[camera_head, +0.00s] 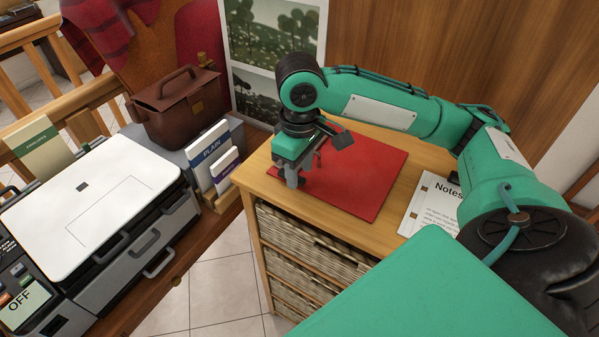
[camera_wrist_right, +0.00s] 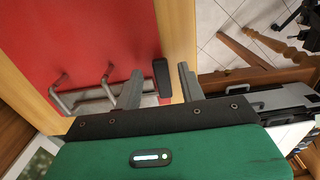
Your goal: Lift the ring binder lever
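The red ring binder (camera_head: 358,178) lies open and flat on the wooden cabinet; it also fills the upper left of the right wrist view (camera_wrist_right: 95,35). Its metal ring mechanism (camera_wrist_right: 58,100) shows in that view, with posts rising from the red surface. The lever's black tab (camera_wrist_right: 161,76) stands near the binder's edge. My right gripper (camera_wrist_right: 159,76) is open, one grey finger on each side of the tab, with a visible gap to each. In the head view my right gripper (camera_head: 291,178) points down at the binder's left edge and hides the lever. My left gripper is not in view.
A notes sheet (camera_head: 432,204) lies right of the binder on the wooden cabinet top (camera_head: 385,233). Wicker drawers (camera_head: 300,238) are below. A white-lidded printer (camera_head: 95,205), a brown bag (camera_head: 178,108) and upright boxes (camera_head: 210,152) stand at the left, across a floor gap.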

